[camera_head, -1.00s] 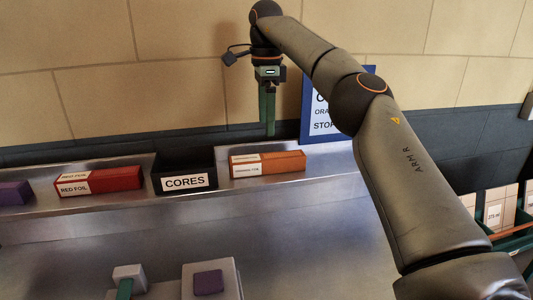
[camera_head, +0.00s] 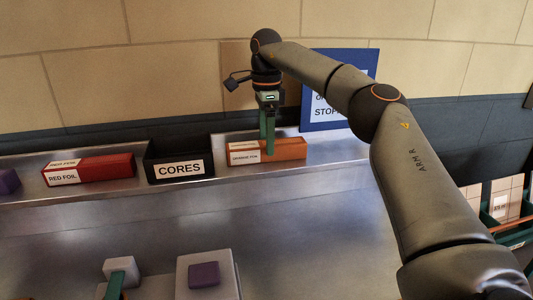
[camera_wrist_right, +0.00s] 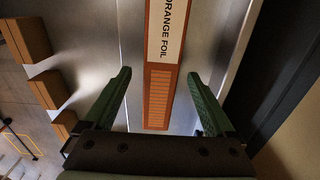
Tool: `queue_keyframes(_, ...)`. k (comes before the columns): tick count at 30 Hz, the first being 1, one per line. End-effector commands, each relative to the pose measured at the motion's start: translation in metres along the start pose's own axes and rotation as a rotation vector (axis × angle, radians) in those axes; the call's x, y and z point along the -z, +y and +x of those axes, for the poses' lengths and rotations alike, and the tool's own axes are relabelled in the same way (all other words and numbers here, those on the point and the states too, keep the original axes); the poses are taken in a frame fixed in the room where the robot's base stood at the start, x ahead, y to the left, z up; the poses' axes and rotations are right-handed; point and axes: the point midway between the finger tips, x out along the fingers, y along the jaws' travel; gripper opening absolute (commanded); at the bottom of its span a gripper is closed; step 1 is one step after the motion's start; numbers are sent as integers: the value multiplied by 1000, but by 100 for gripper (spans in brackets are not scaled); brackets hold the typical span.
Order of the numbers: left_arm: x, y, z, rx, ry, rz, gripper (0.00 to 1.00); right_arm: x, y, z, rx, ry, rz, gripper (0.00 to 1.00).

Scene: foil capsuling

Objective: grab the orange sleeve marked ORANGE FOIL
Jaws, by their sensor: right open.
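The orange sleeve (camera_head: 291,149) marked ORANGE FOIL is a long box lying on the raised metal shelf, right of the CORES bin. My right gripper (camera_head: 268,152) points down at the sleeve, its green fingers overlapping the sleeve's middle in the head view. In the right wrist view the sleeve (camera_wrist_right: 160,95) runs lengthwise between the two spread fingers (camera_wrist_right: 158,74), with a gap on each side. The right gripper is open and empty. Its exact height over the sleeve is hard to tell.
The black CORES bin (camera_head: 180,164) stands left of the sleeve, and the red foil box (camera_head: 92,170) is further left. A blue sign (camera_head: 350,112) stands behind on the right. Pale blocks (camera_head: 207,277) sit at the front. The shelf right of the sleeve is clear.

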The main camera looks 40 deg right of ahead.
Motion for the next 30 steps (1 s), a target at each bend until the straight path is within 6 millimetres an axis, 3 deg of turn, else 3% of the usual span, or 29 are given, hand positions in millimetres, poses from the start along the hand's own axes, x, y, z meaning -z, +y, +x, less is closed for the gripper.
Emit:
queue_keyframes(5,-3,0,2,0,0,1,50,1,0,22,0,1,-1,90)
queue_keyframes(13,-3,0,2,0,0,1,50,0,-1,24,1,0,0,90)
queue_keyframes(30,-3,0,2,0,0,1,50,0,-1,24,1,0,0,26)
